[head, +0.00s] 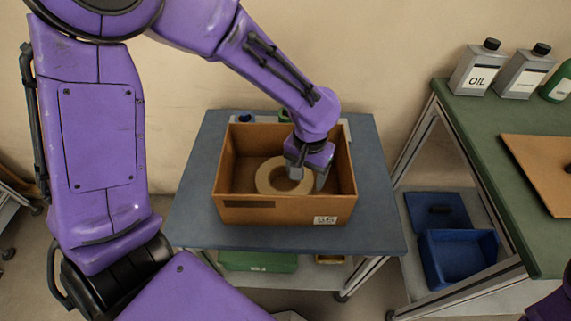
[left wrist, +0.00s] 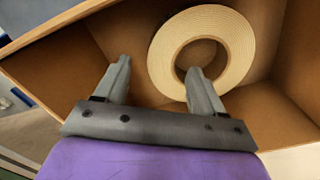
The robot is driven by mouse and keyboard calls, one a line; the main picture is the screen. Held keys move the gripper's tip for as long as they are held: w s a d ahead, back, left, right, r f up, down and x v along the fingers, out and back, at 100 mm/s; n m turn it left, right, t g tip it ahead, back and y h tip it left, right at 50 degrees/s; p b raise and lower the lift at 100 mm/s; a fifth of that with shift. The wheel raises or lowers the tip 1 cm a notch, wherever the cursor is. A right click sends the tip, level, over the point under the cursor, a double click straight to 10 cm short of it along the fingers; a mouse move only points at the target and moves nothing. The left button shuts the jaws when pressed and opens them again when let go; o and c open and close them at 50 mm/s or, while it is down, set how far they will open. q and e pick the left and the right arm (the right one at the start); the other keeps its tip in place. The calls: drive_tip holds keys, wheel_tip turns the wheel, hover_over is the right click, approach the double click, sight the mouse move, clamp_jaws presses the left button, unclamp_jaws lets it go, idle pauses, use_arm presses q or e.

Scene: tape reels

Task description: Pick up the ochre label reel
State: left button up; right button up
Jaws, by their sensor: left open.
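A tan, ochre-looking label reel (head: 265,178) lies inside an open brown cardboard box (head: 268,215). It also shows in the left wrist view as a pale ring (left wrist: 240,45) with a round hole. My left gripper (head: 309,181) reaches down into the box at the reel's right side in the head view. In the left wrist view the gripper (left wrist: 157,72) is open. One fingertip is over the hole and the other is outside the reel's rim, with the ring's near side between them. I cannot tell whether the fingers touch the reel. My right gripper is not in view.
The box stands on a blue-grey table (head: 375,215), and its walls surround the gripper closely. A green bench (head: 480,130) at right holds bottles (head: 475,72) and a brown board (head: 540,165). A blue bin (head: 455,260) sits below.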

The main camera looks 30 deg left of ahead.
sight(304, 187)
use_arm(q)
drive_tip(key=f, duration=0.4)
drive_tip(key=shift+w+a+f+b, duration=0.1)
drive_tip(key=shift+a+f+b, duration=0.15)
drive_tip(key=shift+b, duration=0.15)
clamp_jaws()
